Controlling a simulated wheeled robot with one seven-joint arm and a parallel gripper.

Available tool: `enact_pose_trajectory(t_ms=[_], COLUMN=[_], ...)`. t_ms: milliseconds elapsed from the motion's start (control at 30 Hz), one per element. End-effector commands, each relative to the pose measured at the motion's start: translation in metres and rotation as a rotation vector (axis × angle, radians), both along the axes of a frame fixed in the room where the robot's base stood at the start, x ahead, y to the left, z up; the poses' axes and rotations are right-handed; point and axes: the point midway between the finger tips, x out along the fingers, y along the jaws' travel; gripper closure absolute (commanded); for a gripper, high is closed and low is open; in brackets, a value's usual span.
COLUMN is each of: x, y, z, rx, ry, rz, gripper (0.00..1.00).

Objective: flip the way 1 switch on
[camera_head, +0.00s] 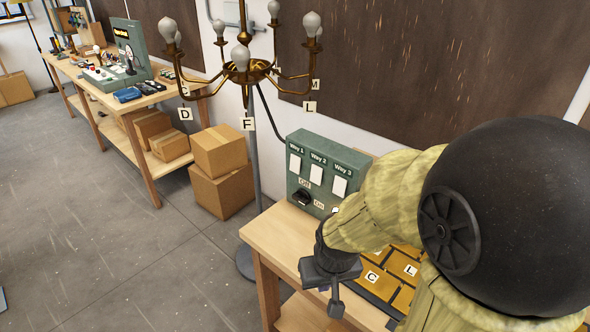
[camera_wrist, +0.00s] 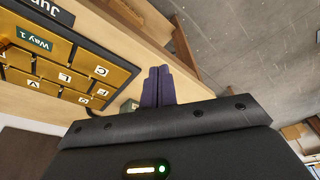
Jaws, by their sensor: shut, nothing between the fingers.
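A green switch panel (camera_head: 325,152) stands at the back of the near bench, with labels for Way 1, Way 2 and Way 3. The way 1 switch (camera_head: 295,163) is the leftmost white plate; I cannot tell its on or off position. A black rotary knob (camera_head: 302,198) sits below it between Off and On marks. My gripper (camera_head: 336,306) is shut and empty, in front of and below the panel, near the bench's front edge and apart from the switches. In the wrist view its dark fingers (camera_wrist: 158,86) are together. My arm hides the panel's lower right.
A brass chandelier (camera_head: 245,68) with several bulbs and letter tags hangs left of and above the panel. A tray of lettered yellow tiles (camera_wrist: 68,58) lies on the near bench (camera_head: 285,238). Cardboard boxes (camera_head: 222,190) stand on the floor. Floor left of the bench is clear.

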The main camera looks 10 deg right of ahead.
Motion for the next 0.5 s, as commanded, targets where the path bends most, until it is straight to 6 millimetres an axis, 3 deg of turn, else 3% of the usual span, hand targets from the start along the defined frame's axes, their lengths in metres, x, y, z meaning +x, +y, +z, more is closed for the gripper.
enact_pose_trajectory(t_ms=[333, 500], x=[0.003, 0.025], y=[0.001, 0.0], z=[0.0, -0.005], rx=[-0.01, -0.089], ry=[0.008, 0.075], rz=[0.024, 0.196], gripper=[1.0, 1.0])
